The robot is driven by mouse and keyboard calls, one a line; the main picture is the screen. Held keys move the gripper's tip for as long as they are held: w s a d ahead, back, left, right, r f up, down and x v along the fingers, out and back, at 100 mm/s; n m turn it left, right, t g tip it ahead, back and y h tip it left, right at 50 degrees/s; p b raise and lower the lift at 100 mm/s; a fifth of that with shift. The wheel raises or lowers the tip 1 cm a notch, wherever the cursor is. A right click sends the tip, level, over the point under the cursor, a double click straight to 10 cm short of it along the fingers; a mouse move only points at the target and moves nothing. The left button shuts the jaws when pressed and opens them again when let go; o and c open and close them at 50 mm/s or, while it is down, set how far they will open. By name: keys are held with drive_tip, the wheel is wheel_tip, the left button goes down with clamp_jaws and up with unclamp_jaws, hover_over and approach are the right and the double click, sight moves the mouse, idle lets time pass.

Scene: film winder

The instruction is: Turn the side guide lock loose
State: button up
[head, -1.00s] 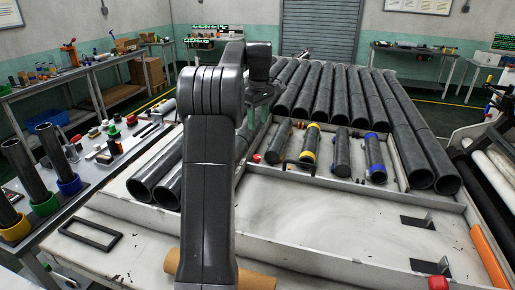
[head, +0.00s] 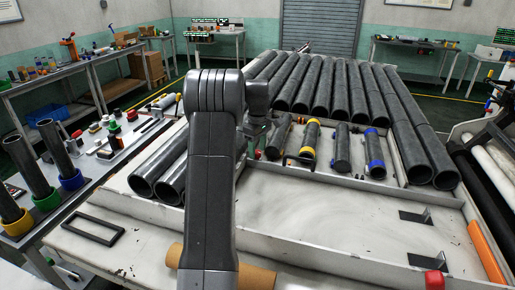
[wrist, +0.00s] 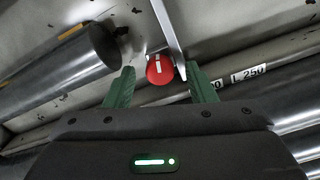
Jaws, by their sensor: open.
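A round red knob (wrist: 160,70), which looks like the side guide lock, shows in the wrist view with a white bar mark running nearly up and down. It sits beside a thin metal rail (wrist: 168,32). My gripper (wrist: 159,80) has its two green fingers apart, one on each side of the knob, with a gap to it on both sides. In the head view my gripper (head: 256,128) is small and partly hidden by my arm, over the left end of the roller row. A bit of red shows just below it there.
A dark tube (wrist: 62,68) lies left of the fingers in the wrist view. Several short rollers (head: 342,150) and long black tubes (head: 330,88) lie on the table. A red block (head: 435,280) stands at the front right.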

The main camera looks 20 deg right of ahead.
drive_tip(key=shift+f, duration=0.25)
drive_tip(key=c, duration=1)
drive_tip(key=shift+o, duration=0.2)
drive_tip(key=shift+n, duration=0.3)
drive_tip(key=n+p, duration=0.1)
drive_tip(key=n, duration=0.4)
drive_tip(key=shift+r, duration=0.1)
drive_tip(key=n+p, duration=0.1)
drive_tip(key=n, duration=0.5)
drive_tip(key=shift+w+t, duration=0.1)
drive_tip(key=shift+t, duration=0.2)
drive_tip(key=shift+n, duration=0.3)
